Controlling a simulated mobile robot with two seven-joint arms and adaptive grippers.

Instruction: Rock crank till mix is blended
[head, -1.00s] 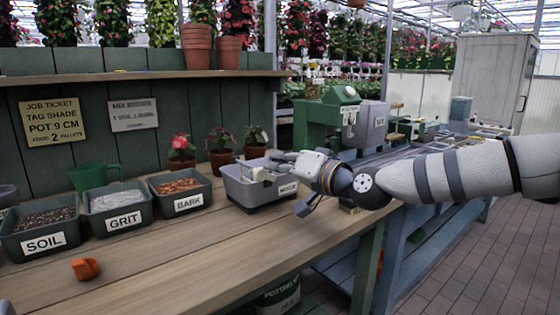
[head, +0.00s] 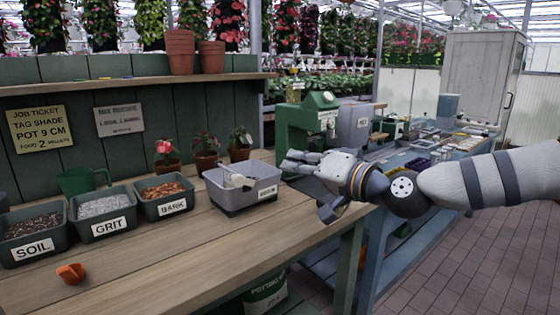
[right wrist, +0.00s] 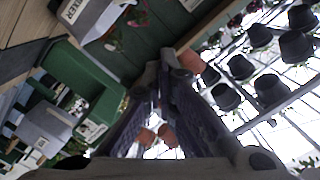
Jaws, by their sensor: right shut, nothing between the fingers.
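The grey mixer tub (head: 222,197), with a label reading like MIXER, stands on the wooden bench. It also shows at the top left of the right wrist view (right wrist: 92,18). A pale handle-like part (head: 238,180) lies across its inside; I cannot tell whether this is the crank. The mix inside is not clearly visible. My right gripper (head: 288,163) is just right of the tub's back corner, apart from the pale part. Its fingers meet at the tips in the right wrist view (right wrist: 166,62), with nothing held. My left gripper is out of view.
Bins of soil (head: 32,245), grit (head: 108,228) and bark (head: 170,208) stand left of the tub. An orange scoop (head: 71,273) lies in front. Potted plants (head: 206,160) stand behind. A green machine (head: 305,125) is beyond my gripper.

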